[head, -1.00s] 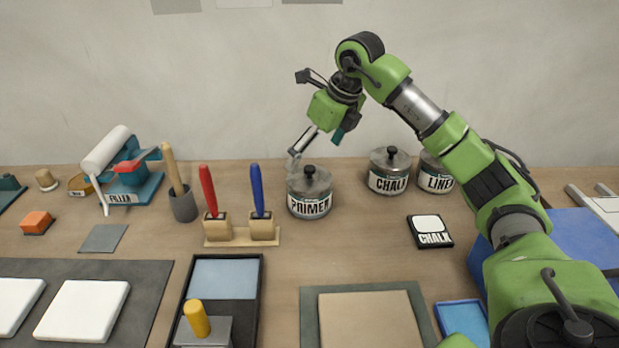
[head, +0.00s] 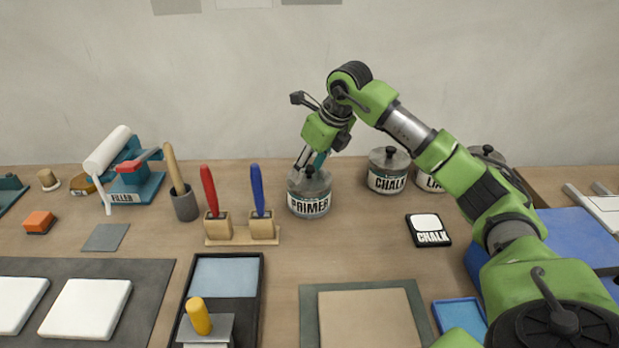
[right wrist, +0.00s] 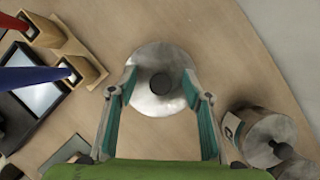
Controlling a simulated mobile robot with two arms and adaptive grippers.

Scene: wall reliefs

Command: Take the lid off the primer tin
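The primer tin (head: 309,204) stands upright on the bench near the wall, with its metal lid on and a dark round knob on top. In the right wrist view the lid (right wrist: 150,62) and its knob (right wrist: 161,84) lie ahead, between the fingertips. My right gripper (head: 310,163) is directly over the tin, pointing down, with its fingers close to the knob. In the right wrist view the right gripper (right wrist: 162,92) is open, its fingers apart on either side of the knob. My left gripper does not show.
The chalk tin (head: 388,172) and the liner tin (head: 430,184) stand to the right of the primer tin. A wooden rack (head: 240,238) with red and blue handled brushes stands at left front.

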